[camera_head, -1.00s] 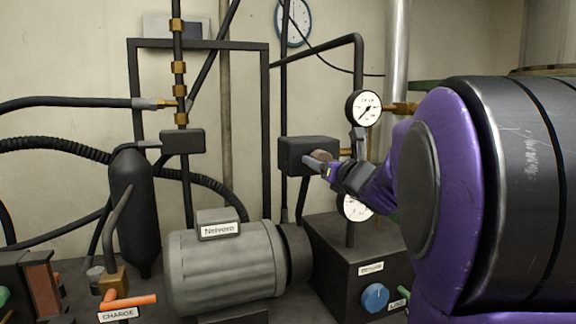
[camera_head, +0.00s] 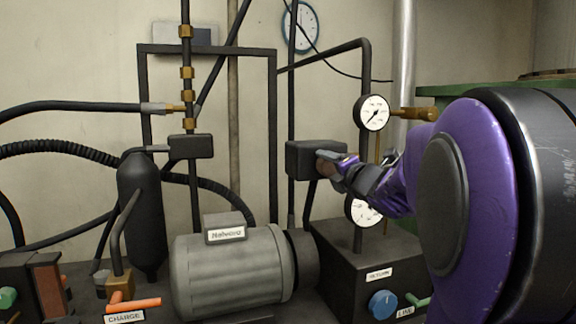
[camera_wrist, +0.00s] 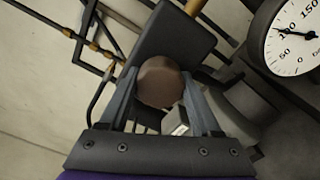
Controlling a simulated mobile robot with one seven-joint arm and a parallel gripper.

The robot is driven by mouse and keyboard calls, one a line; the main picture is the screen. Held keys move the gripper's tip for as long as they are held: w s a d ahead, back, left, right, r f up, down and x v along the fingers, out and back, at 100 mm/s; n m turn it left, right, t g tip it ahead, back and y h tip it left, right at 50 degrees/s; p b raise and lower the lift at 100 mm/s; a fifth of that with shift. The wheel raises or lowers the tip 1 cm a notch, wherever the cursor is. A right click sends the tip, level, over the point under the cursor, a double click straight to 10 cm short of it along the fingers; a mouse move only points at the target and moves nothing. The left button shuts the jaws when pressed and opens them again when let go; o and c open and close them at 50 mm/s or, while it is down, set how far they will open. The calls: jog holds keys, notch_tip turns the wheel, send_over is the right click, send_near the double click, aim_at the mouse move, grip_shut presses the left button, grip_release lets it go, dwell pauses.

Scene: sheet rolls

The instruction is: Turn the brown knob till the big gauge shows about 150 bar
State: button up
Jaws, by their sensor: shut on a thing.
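The brown knob (camera_wrist: 158,82) sits between the two fingers of my gripper (camera_wrist: 166,100) in the wrist view, and the fingers are shut on it. In the head view my gripper (camera_head: 326,164) is at the front of a dark box (camera_head: 305,160), and the knob is mostly hidden there. A big white gauge (camera_wrist: 283,58) is cut by the right edge of the wrist view; its needle points a little below the 100 mark. The head view shows an upper gauge (camera_head: 376,107) and a lower gauge (camera_head: 360,217), partly behind my gripper; I cannot tell which matches.
A blue knob (camera_head: 381,304) is on the dark tank (camera_head: 335,262) below, beside a green lever (camera_head: 418,303). A grey motor (camera_head: 225,275) stands left of it, and an orange lever (camera_head: 135,304) is further left. Pipes and hoses run around the box.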

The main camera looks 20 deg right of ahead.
jog(key=m+p, duration=0.1)
jog(key=m, duration=0.5)
jog(key=shift+r+p, duration=0.15)
jog(key=shift+p, duration=0.2)
jog(key=shift+m, duration=0.3)
jog(key=o, duration=1.4)
jog(key=shift+c, duration=0.2)
